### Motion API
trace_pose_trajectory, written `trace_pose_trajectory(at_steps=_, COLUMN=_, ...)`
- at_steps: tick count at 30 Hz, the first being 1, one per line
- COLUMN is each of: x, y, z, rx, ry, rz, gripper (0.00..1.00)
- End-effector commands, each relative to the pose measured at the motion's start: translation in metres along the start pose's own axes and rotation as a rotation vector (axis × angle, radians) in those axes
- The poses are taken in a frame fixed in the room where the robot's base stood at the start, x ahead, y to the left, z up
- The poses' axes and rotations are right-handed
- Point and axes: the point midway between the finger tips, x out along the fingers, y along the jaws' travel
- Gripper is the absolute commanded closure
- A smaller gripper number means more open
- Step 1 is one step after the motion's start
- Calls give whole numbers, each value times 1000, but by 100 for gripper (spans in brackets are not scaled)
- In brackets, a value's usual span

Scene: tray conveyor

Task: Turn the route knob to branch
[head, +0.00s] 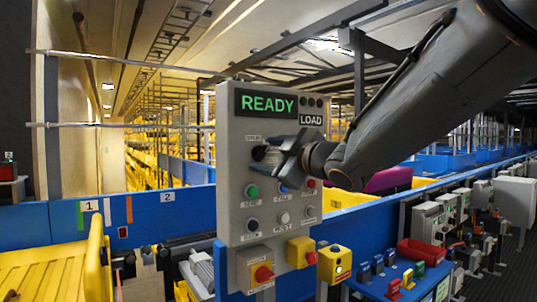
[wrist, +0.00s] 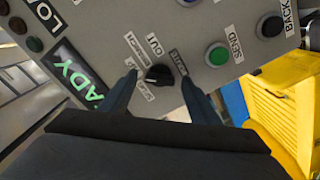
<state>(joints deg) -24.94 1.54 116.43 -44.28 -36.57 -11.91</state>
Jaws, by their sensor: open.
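The grey control panel (head: 230,165) carries a lit green READY display (head: 267,103). In the wrist view, a black rotary knob (wrist: 158,75) sits on the panel with several small white labels around it. My gripper (head: 264,153) is open at the panel's upper part. In the wrist view, the two fingers of my gripper (wrist: 158,78) stand on either side of the knob, with a gap visible on each side. In the head view the gripper hides the knob.
In the head view, a blue button (head: 284,187) and a red button (head: 311,183) lie just below my gripper. Yellow boxes with red buttons (head: 264,273) hang lower. A yellow tray (head: 50,270) is at left.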

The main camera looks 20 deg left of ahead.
Motion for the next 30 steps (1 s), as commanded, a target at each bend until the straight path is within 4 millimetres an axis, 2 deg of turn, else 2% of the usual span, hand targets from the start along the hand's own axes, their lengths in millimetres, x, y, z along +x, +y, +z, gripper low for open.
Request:
trace_pose_trajectory(at_steps=5, x=0, y=0, z=0, rx=0, ry=0, rz=0, gripper=44)
trace_pose_trajectory(at_steps=13, x=0, y=0, z=0, rx=0, ry=0, rz=0, gripper=85)
trace_pose_trajectory(at_steps=23, x=0, y=0, z=-1, rx=52, ry=-1, rz=-1, gripper=85)
trace_pose_trajectory(at_steps=30, x=0, y=1, z=-2, rx=204, ry=-1, rz=-1, gripper=85)
